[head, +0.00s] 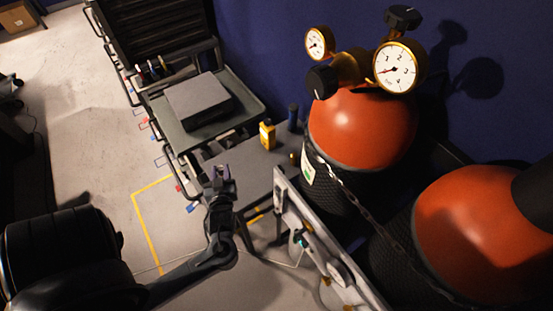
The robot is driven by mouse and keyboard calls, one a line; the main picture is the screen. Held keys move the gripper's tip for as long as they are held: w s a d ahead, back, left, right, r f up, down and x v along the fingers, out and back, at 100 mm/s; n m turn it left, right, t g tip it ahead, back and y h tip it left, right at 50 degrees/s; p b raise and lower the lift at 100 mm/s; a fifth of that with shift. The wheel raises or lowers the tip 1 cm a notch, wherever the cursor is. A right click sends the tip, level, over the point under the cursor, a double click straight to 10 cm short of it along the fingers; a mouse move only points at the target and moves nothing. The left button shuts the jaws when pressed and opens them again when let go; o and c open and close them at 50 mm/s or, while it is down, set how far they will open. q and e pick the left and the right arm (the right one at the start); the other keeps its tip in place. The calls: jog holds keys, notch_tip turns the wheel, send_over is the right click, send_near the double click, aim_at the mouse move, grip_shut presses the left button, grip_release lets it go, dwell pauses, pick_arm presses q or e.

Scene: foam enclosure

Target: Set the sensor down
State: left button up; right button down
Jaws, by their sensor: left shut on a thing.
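My left gripper (220,178) is in the middle of the head view, over the near left end of a grey tabletop (245,175). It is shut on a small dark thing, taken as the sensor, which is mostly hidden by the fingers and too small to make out. I cannot tell whether it touches the tabletop. My right gripper is not in view.
A yellow device (267,135) and a dark blue cylinder (293,118) stand farther back on the tabletop. A cart (205,118) carries a grey case. Two orange-topped gas cylinders (362,128) and an upright panel (325,250) stand to the right.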

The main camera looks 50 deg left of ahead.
pick_arm(q)
jog(key=shift+w+a+f, duration=0.1)
jog(key=shift+a+f, duration=0.05)
jog(key=shift+f, duration=0.45)
jog(key=b, duration=0.2)
send_over(253, 178)
notch_tip(253, 178, down, 6)
jog(key=shift+f, duration=0.25)
jog(key=shift+g, duration=0.3)
jog(key=shift+f+b, duration=0.75)
jog(key=shift+f, duration=1.3)
jog(key=shift+f, duration=0.1)
jog(key=o, duration=1)
jog(key=shift+o, duration=0.2)
